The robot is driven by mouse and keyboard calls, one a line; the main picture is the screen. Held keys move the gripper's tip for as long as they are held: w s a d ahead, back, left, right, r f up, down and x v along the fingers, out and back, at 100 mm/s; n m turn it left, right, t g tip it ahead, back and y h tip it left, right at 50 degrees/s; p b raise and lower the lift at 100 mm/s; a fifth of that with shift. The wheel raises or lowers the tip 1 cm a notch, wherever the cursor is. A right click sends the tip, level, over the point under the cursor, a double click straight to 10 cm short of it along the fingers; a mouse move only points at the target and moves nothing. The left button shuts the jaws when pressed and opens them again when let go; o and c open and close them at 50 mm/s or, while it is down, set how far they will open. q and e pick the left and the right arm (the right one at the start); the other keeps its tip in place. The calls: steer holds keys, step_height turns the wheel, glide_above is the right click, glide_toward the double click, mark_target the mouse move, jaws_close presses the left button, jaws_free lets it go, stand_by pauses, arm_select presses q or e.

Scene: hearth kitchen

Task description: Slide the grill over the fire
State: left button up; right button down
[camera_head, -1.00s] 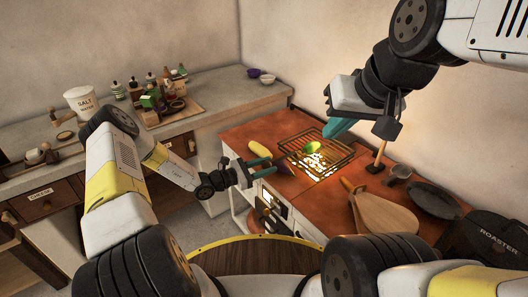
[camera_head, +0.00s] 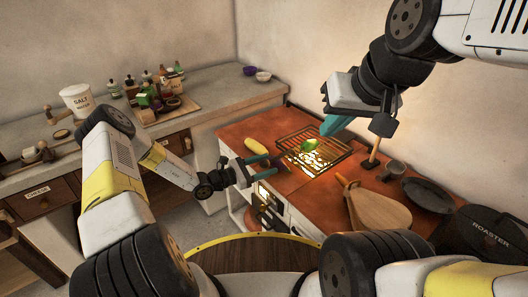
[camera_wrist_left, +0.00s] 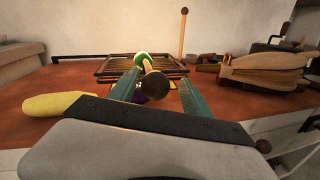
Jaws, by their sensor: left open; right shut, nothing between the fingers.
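The grill (camera_head: 339,148) is a dark barred rack lying on the red-brown hearth top, also seen in the left wrist view (camera_wrist_left: 108,67). The fire (camera_head: 313,166) glows bright yellow at its near side; I cannot tell how much lies under the bars. A green vegetable (camera_head: 309,145) lies on the grill. My left gripper (camera_head: 272,163) is open at the near edge of the hearth. In the left wrist view a round dark-ended handle (camera_wrist_left: 155,85) appears between its fingers, without clear contact. My right gripper (camera_head: 327,128) is shut and empty, above the grill's far side.
A yellow squash-like vegetable (camera_head: 257,145) lies left of the grill, with a dark purple one (camera_head: 284,164) near the left gripper. A wooden bellows (camera_head: 380,210), a dark pan (camera_head: 428,195) and a roaster (camera_head: 487,235) crowd the right. A wooden upright handle (camera_head: 376,148) stands right of the grill.

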arm_select(q)
steer(key=v, duration=0.7)
steer(key=shift+s+a, duration=0.15)
steer(key=shift+a, duration=0.2)
steer(key=s+r+m+g+y, duration=0.35)
steer(key=s+r+m, duration=0.3)
steer(key=r, duration=0.25)
steer(key=s+r+m+g+y, duration=0.3)
steer(key=s+r+m+g, duration=0.3)
steer(key=r, duration=0.4)
steer(key=s+a+r+m+t+y, duration=0.4)
steer(key=s+a+r, duration=0.1)
steer(key=r, duration=0.3)
steer(key=s+a+r+m+t+y, duration=0.3)
steer(key=s+a+r+m+t, duration=0.1)
steer(key=s+r, duration=0.4)
steer(key=shift+s+a+m+y, duration=0.25)
steer(key=shift+a+m+y, duration=0.15)
steer(key=shift+a, duration=0.2)
